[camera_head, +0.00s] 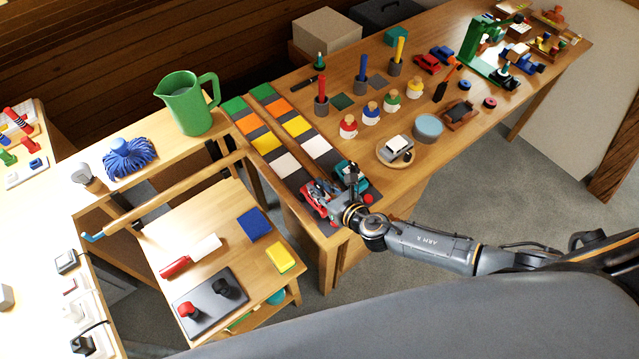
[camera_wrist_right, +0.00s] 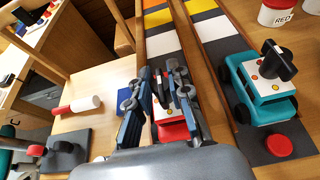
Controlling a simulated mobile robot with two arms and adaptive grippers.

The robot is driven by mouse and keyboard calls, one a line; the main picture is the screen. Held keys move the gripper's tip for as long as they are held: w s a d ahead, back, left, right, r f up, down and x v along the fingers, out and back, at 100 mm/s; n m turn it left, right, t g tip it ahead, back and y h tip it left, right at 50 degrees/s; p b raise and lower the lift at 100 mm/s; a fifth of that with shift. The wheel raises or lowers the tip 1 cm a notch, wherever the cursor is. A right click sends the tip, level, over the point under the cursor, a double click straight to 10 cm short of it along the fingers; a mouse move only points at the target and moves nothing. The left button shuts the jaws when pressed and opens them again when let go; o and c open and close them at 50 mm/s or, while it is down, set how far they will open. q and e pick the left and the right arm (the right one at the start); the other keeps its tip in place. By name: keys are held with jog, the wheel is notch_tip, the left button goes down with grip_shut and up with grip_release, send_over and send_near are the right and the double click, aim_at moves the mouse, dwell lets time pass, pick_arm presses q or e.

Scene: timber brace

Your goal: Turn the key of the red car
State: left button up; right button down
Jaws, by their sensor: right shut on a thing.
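The red car (camera_head: 309,203) stands at the near end of a striped lane on the wooden table. My right gripper (camera_head: 328,190) is over it and hides much of it. In the right wrist view the car's red body (camera_wrist_right: 173,131) and white top show between the fingers. My left gripper is not in view.
A red button (camera_head: 368,199) lies near the teal car (camera_head: 349,171). A round tray (camera_head: 381,158) and a blue-topped tub (camera_head: 428,128) stand to the right. A low table (camera_head: 225,262) with blocks is at left. A green jug (camera_head: 187,103) stands behind it.

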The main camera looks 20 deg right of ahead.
dwell(0.4)
jog(key=c, duration=1.2)
grip_release()
jog(key=v, duration=1.2)
jog(key=shift+a, duration=0.1)
